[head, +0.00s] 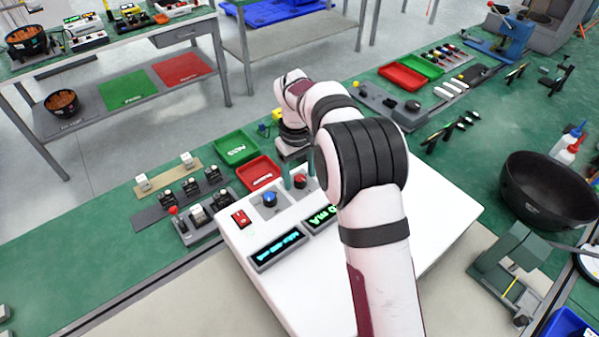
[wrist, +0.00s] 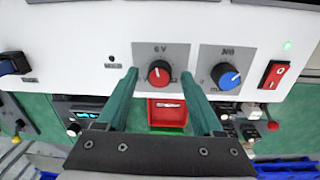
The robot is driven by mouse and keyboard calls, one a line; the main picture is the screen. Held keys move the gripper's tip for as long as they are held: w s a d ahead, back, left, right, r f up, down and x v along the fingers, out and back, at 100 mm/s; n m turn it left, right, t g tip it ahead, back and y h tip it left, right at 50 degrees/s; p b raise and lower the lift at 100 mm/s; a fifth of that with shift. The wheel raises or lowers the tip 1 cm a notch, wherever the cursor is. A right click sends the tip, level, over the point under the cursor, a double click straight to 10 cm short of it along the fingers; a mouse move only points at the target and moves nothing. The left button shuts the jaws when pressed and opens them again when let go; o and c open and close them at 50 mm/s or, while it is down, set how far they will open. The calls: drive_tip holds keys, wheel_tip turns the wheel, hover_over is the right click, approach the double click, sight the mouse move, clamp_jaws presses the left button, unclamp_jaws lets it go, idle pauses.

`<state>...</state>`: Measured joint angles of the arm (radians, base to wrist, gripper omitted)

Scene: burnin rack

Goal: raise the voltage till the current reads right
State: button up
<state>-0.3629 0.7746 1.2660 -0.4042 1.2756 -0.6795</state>
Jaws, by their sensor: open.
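The white power supply (head: 290,290) stands on the bench in the head view, under my arm. Its red knob (head: 300,181) and blue knob (head: 269,199) sit on top. Cyan (head: 277,250) and green (head: 321,217) displays are lit, but their digits are too small and slanted to read. In the wrist view, my gripper (wrist: 160,72) is open, one green finger on each side of the red knob (wrist: 159,74), with visible gaps. That knob's plate is marked "6 V". The blue knob (wrist: 227,77) is right of the fingers.
A red rocker switch (wrist: 276,74) and a lit green lamp (wrist: 287,45) are on the panel. Green (head: 236,148) and red (head: 260,174) trays lie beyond the supply. A black bowl (head: 547,190) stands at right. Small parts line the bench at left.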

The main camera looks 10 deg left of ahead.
clamp_jaws()
drive_tip(key=shift+m, duration=3.1)
unclamp_jaws()
